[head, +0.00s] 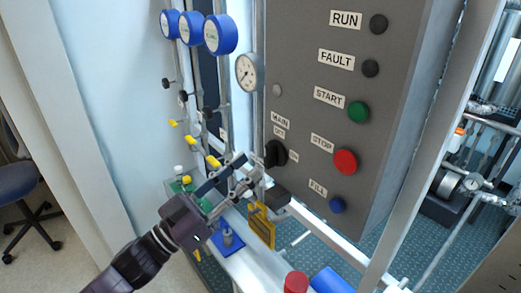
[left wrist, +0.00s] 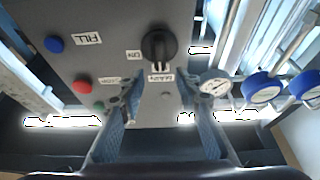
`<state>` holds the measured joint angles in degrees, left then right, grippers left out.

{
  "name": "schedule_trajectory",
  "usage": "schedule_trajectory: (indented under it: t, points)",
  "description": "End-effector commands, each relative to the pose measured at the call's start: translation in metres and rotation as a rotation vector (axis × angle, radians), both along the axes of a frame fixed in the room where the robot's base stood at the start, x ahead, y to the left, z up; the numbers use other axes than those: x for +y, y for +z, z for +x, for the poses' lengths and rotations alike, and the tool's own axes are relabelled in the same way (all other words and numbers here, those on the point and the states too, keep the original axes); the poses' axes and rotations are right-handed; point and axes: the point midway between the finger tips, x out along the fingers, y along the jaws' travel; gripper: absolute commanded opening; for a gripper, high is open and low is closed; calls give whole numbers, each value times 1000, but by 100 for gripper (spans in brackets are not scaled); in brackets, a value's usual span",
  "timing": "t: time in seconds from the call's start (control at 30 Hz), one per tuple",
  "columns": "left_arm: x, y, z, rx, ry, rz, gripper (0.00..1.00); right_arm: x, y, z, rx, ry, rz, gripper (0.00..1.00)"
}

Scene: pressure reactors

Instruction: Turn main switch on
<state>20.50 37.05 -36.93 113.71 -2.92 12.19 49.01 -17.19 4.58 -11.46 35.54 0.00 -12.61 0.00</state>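The black main switch knob (head: 276,153) is on the grey control panel (head: 310,60), under the MAIN label and with an ON label to its right. In the left wrist view the panel appears upside down and the knob (left wrist: 158,47) lies just beyond the fingertips; its ridge stands about upright, in line with the label below it, not toward the ON label (left wrist: 133,55). My left gripper (head: 247,170) is open and empty in front of the knob, its fingers (left wrist: 158,82) spread wider than the knob and apparently not touching it. My right gripper is not in view.
The green START button (head: 358,111), red STOP button (head: 345,161) and blue FILL button (head: 337,205) are right of the switch. A gauge (head: 247,72) and blue-rimmed dials (head: 220,34) stand left of the panel.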

Motion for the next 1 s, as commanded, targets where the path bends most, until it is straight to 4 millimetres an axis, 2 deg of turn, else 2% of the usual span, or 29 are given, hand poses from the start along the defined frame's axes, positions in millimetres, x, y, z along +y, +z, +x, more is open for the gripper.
schedule_trajectory:
  t: [0.07, 0.3, 0.67, 0.93, 1.0]
  points:
    - [-11, 11, 8, -2, 0, -3, 31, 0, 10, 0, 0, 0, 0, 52]
    - [-33, 19, 25, -1, 2, -1, 31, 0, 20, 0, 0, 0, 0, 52]
    - [-37, 19, 28, 0, 2, 0, 31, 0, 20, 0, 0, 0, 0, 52]
    - [-37, 19, 28, 0, 2, 0, 1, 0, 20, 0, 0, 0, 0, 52]
    - [-37, 19, 28, 0, 2, 0, 0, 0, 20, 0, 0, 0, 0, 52]
